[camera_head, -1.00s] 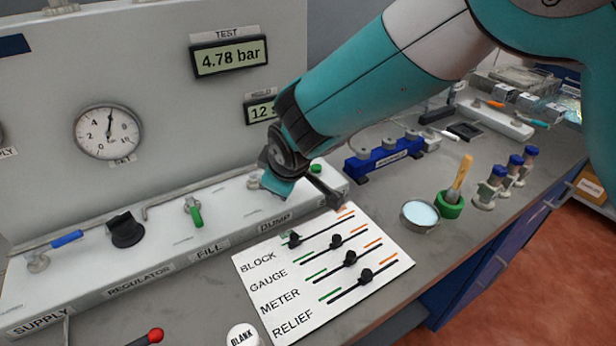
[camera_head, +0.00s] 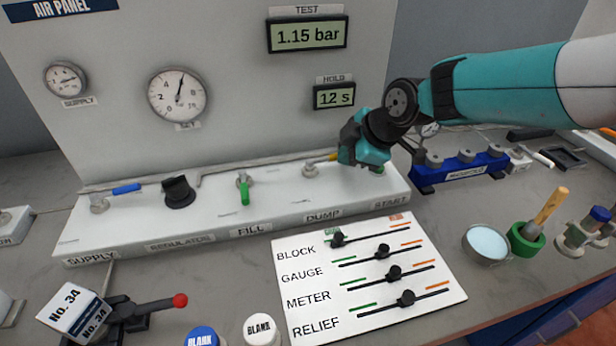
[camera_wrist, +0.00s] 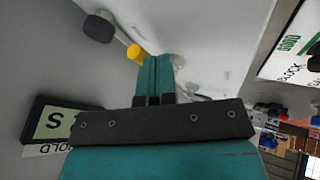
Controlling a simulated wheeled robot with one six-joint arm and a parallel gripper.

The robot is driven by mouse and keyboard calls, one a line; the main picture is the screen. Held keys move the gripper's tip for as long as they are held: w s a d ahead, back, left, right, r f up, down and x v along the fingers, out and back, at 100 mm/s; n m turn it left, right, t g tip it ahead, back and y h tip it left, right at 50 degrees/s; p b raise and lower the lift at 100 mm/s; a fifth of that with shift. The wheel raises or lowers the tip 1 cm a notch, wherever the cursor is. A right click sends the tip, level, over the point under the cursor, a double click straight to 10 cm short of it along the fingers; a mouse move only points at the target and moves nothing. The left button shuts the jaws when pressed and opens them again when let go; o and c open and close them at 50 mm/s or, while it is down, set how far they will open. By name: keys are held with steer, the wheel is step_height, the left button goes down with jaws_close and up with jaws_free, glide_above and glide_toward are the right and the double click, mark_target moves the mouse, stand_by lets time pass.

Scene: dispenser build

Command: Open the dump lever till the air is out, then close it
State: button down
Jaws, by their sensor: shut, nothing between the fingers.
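The dump lever (camera_head: 323,159) has a yellow handle on the white manifold above the DUMP label (camera_head: 323,216). Its handle points to the right, roughly along the manifold, with its outer end behind my gripper. My gripper (camera_head: 364,152) is shut beside that end. In the wrist view the shut teal fingers (camera_wrist: 157,72) are close to the yellow handle (camera_wrist: 135,52); I cannot tell whether they touch. The TEST display (camera_head: 306,34) reads 1.15 bar. The HOLD display (camera_head: 334,96) reads 12 s.
The green fill lever (camera_head: 244,190) points toward the front. The blue supply lever (camera_head: 126,189) and black regulator knob (camera_head: 178,191) are further left. A slider card (camera_head: 370,285) lies in front. A blue rack (camera_head: 460,171) stands right of the manifold.

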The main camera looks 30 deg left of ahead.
steer(key=shift+w, duration=0.3)
stand_by(0.4)
steer(key=shift+s, duration=0.2)
steer(key=s+d, duration=0.1)
steer(key=d+r+b, duration=0.1)
steer(key=s+d+b, duration=0.1)
steer(key=shift+s+d+r, duration=0.1)
steer(key=shift+s+r, duration=0.15)
steer(key=shift+s, duration=0.1)
steer(key=w+b+v, duration=0.1)
steer(key=v, duration=0.8)
steer(key=shift+s, duration=0.25)
steer(key=shift+r, duration=0.1)
